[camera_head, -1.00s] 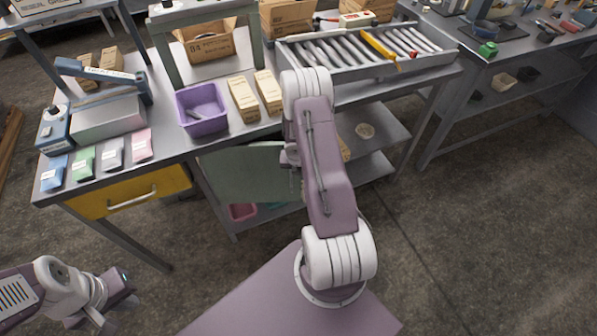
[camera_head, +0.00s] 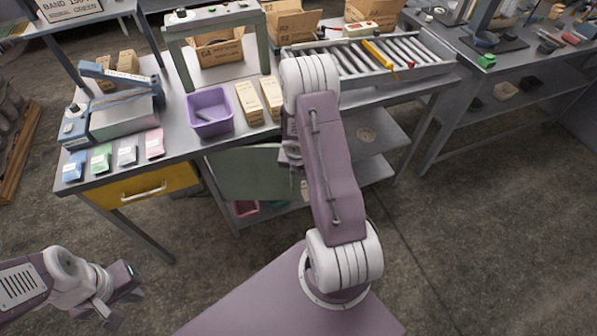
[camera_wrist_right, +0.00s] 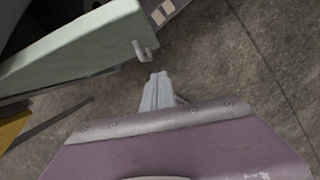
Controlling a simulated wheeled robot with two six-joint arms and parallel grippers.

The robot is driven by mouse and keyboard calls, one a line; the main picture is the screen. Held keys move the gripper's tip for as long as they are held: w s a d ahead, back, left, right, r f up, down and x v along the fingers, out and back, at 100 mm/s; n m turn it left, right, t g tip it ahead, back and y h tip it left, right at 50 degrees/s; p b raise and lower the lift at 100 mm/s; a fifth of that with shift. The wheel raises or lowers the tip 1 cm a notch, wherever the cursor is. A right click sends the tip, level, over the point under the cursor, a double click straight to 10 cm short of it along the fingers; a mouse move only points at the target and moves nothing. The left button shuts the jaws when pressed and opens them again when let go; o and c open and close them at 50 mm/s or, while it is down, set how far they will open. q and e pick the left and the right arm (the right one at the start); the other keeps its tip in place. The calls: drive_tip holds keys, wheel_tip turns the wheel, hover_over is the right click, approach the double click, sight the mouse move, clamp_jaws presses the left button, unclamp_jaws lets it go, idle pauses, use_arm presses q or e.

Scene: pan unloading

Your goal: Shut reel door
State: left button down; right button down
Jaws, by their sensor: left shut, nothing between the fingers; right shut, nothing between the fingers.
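The reel door (camera_head: 248,173) is a pale green panel that hangs open below the bench, beside the yellow drawer. Its right end is hidden behind my right arm in the head view. In the right wrist view the door (camera_wrist_right: 75,45) crosses the upper left, with a small grey handle (camera_wrist_right: 142,50) near its end. My right gripper (camera_wrist_right: 157,80) is shut and empty, just below the handle in that picture; I see a gap between them. My right gripper (camera_head: 296,178) is partly covered by my arm in the head view. My left gripper (camera_head: 128,290) is shut and empty at the lower left, away from the bench.
The bench holds a purple bin (camera_head: 209,111), cardboard boxes, several colored packets and a roller conveyor (camera_head: 390,57). A closed yellow drawer (camera_head: 150,187) is left of the door. A lower shelf (camera_head: 375,133) runs behind.

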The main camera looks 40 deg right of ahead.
drive_tip(key=w+a+m+t+y+b, duration=0.25)
drive_tip(key=a+m, duration=0.25)
drive_tip(key=m, duration=0.4)
drive_tip(key=s+d+m+t+b, duration=0.3)
drive_tip(key=s+d+m+b, duration=0.1)
drive_tip(key=d+m+b, duration=0.4)
drive_tip(key=w+f+m+b, duration=0.1)
drive_tip(key=w+f+b, duration=0.1)
drive_tip(key=w+f, duration=0.4)
drive_tip(key=shift+d+f, duration=0.3)
drive_tip(key=shift+f, duration=0.5)
drive_tip(key=shift+h, duration=0.25)
